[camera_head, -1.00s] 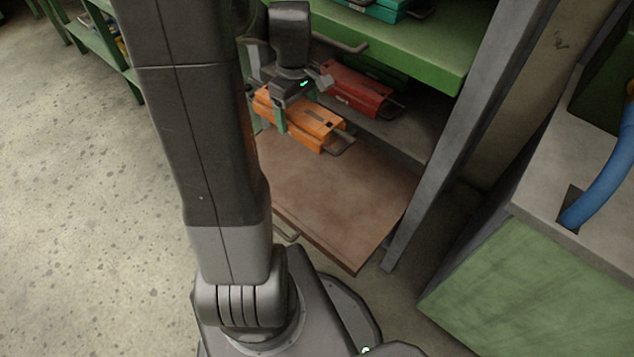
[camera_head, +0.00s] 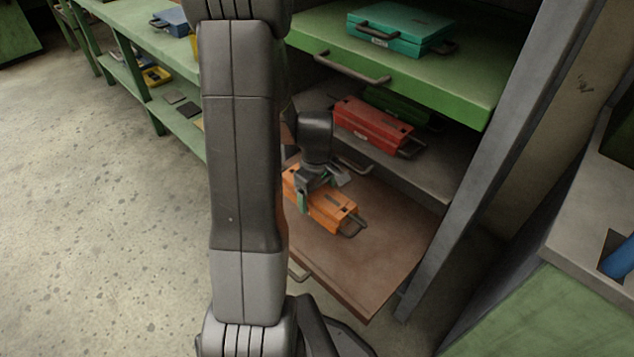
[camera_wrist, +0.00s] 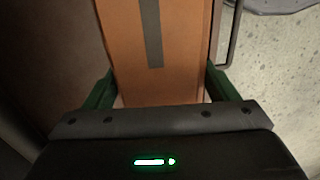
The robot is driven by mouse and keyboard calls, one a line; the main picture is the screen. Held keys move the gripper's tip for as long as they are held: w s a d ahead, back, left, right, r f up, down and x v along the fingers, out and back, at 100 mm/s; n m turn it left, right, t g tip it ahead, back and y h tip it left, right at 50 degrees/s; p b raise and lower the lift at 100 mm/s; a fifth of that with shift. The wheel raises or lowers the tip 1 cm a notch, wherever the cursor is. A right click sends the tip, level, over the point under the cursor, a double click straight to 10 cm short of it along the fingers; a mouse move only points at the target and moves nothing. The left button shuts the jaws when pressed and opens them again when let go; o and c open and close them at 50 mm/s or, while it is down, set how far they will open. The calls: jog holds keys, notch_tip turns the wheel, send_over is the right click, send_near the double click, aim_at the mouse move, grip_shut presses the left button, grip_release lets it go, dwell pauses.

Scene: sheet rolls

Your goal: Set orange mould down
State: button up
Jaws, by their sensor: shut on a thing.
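The orange mould (camera_head: 330,212) is a long block with a dark bar handle at its right end. My gripper (camera_head: 318,190) is shut across its sides from above, with a green finger on each side. In the wrist view the orange mould (camera_wrist: 160,50) fills the space between the green fingers (camera_wrist: 160,92), and a dark stripe runs along its top. The mould is over the pulled-out brown shelf (camera_head: 375,265). I cannot tell whether its underside touches the shelf.
A red mould (camera_head: 370,125) and a dark green mould (camera_head: 400,105) lie on the grey shelf behind. A teal mould (camera_head: 400,28) lies on the green drawer (camera_head: 450,85) above. The rack's grey post (camera_head: 475,160) stands at the right. The brown shelf's front right is bare.

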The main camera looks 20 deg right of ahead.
aim_at(317, 227)
notch_tip(317, 227, down, 12)
jog(key=b, duration=0.3)
jog(key=shift+r, duration=0.25)
jog(key=shift+f, duration=0.2)
jog(key=o, duration=1.9)
notch_tip(317, 227, up, 8)
jog(key=shift+f+p, duration=0.1)
jog(key=shift+p, duration=1)
